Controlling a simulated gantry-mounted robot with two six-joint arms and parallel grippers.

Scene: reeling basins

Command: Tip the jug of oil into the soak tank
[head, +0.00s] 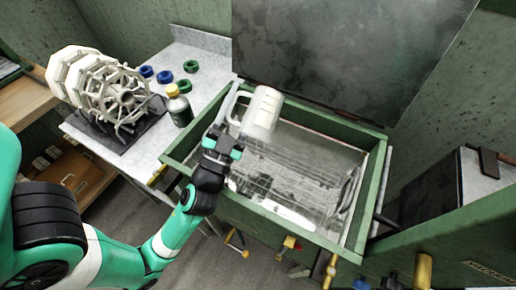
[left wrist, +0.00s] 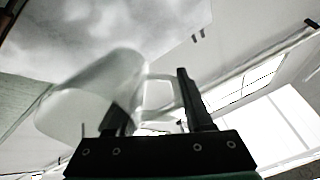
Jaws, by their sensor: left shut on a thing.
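The jug (head: 263,112) is whitish and translucent, with a handle on its left side. It is held above the back part of the soak tank, an open green-rimmed basin (head: 375,185) with clear liquid and a wire rack in it. My left gripper (head: 226,140) is shut on the jug's handle. In the left wrist view the jug (left wrist: 90,98) looks tilted, and its handle lies between the fingers (left wrist: 160,108). I see no stream of oil, and the jug's contents cannot be made out. My right gripper is not in view.
A capped dark bottle (head: 179,106) stands on the bench left of the tank. A white reel machine (head: 105,92) and several blue and green rings (head: 165,77) are also there. A raised dark lid (head: 340,50) stands behind the tank. Valves (head: 289,245) stick out in front.

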